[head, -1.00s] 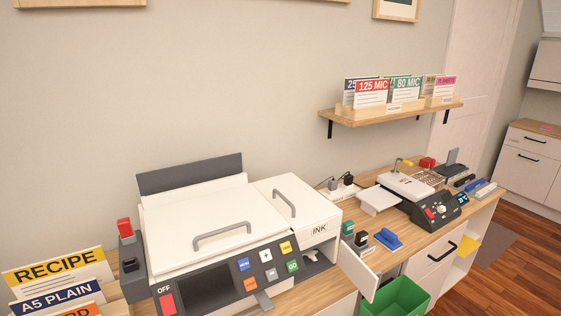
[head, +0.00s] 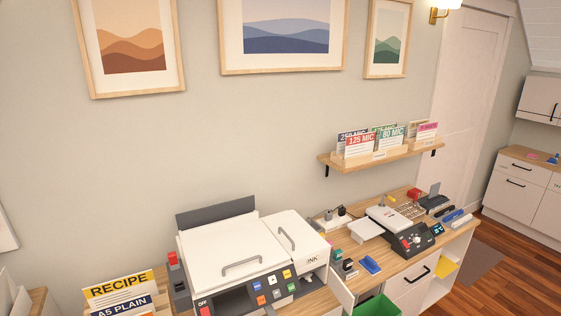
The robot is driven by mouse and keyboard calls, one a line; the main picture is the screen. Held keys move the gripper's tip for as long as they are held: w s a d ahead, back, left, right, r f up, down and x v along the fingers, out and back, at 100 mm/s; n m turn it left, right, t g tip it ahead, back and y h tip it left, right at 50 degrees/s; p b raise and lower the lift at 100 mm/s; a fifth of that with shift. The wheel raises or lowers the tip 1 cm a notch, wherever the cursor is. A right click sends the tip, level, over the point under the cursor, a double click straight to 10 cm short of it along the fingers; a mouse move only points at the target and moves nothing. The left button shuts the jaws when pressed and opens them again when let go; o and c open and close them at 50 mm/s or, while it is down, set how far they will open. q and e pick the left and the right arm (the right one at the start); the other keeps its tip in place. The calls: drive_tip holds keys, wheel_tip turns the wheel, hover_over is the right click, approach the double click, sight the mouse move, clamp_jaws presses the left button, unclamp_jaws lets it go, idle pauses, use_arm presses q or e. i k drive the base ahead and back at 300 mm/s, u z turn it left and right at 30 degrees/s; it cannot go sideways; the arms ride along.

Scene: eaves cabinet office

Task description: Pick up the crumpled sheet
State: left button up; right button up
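I see no crumpled sheet in the head view. Neither of my grippers is in view. A white printer (head: 232,247) with a dark control panel stands on the wooden counter, its lids down. A green bin (head: 376,306) shows at the bottom edge, below the counter, and most of its inside is cut off. A laminator-like machine (head: 400,228) stands further right on the counter.
Paper packs marked RECIPE and A5 PLAIN (head: 118,288) stand at the lower left. A wall shelf (head: 380,157) holds several card packs. A white cabinet (head: 525,190) stands at the far right. Wooden floor (head: 478,286) is open at the lower right.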

sight(307, 276)
drive_tip(key=z, duration=2.05)
drive_tip(key=i, duration=2.7)
drive_tip(key=u, duration=3.4)
drive_tip(key=i, duration=0.5)
drive_tip(key=z, duration=0.05)
